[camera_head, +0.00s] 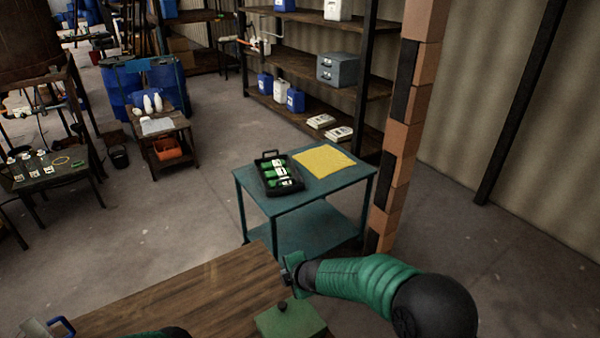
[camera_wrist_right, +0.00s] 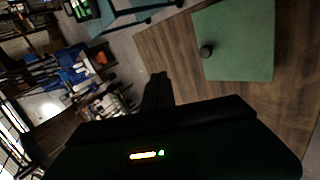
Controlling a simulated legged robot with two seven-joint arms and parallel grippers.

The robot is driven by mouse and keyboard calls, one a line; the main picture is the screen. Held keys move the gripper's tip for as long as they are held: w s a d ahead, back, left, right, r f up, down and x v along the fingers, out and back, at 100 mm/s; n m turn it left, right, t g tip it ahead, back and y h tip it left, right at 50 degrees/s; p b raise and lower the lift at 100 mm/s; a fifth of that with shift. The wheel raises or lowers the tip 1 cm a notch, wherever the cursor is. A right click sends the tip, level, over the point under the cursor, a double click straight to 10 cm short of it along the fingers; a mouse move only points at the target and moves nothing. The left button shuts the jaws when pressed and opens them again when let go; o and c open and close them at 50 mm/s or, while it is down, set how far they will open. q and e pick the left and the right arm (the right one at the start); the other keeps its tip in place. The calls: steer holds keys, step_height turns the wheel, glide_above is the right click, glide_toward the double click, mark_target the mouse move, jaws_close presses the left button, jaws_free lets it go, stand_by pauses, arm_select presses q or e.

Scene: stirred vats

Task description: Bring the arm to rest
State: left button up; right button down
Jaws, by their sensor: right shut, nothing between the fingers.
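My right arm, in a green sleeve, reaches in from the lower right of the head view. Its gripper (camera_head: 287,274) is shut and empty, over the right edge of the wooden table (camera_head: 190,295). In the right wrist view the dark fingers (camera_wrist_right: 158,88) are together with nothing between them. A green block or lid with a black knob (camera_head: 292,320) is on the table just below the gripper. It also shows in the wrist view (camera_wrist_right: 240,40), apart from the fingers. A dark piece of my left arm shows at the bottom edge; its gripper is out of view.
A teal cart (camera_head: 312,207) stands beyond the table, with a black tray (camera_head: 270,156) of green-and-white items and a yellow cloth (camera_head: 323,160). A brick pillar (camera_head: 405,130) stands right of it. A blue-handled container (camera_head: 60,327) is at the table's lower left.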

steer(key=s+d+r+m+g+h, duration=0.1)
steer(key=s+d+m+h, duration=0.1)
steer(key=s+d+m, duration=0.6)
steer(key=s+d+r+m+g+h, duration=0.15)
steer(key=s+d+m, duration=0.25)
steer(key=d, duration=0.7)
steer(key=s+d+m+g, duration=0.1)
steer(key=s+d+m, duration=0.2)
steer(key=s+m, duration=0.2)
steer(key=s+d+m+g, duration=0.1)
steer(key=s+d+m, duration=0.3)
steer(key=s, duration=0.8)
steer(key=m+h, duration=0.1)
steer(key=m, duration=0.1)
steer(key=shift+m, duration=0.3)
steer(key=shift+s, duration=0.15)
steer(key=shift+s+d, duration=0.1)
steer(key=shift+d, duration=0.2)
steer(key=shift+a, duration=0.15)
